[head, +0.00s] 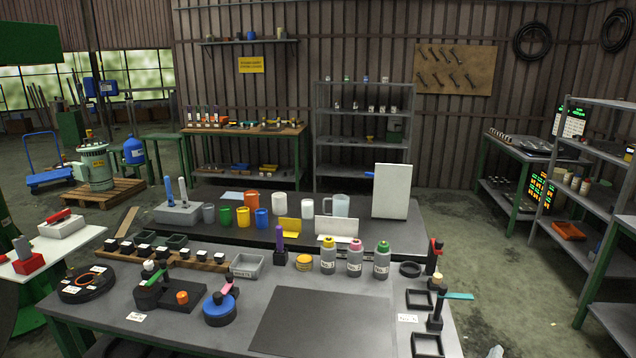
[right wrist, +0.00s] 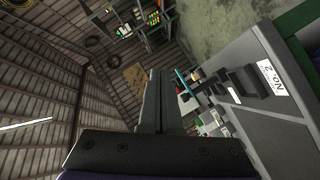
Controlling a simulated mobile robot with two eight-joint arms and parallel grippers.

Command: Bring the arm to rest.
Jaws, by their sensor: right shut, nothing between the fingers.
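My right gripper (right wrist: 158,76) shows in the right wrist view with its two long dark fingers together and nothing between them. It is off to the side of the grey workbench (right wrist: 238,62), whose edge runs down the right of that view. In the head view only a small pale tip (head: 495,352) shows at the bottom edge, just right of the bench; I take it to be part of my right arm. My left gripper is in neither view.
The near bench holds a dark mat (head: 320,325), three capped bottles (head: 355,262), a stand with a teal strip (head: 436,318) and square black frames (head: 426,345) at its right edge. Floor (head: 520,285) right of the bench is clear. A grey shelf (head: 590,240) stands farther right.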

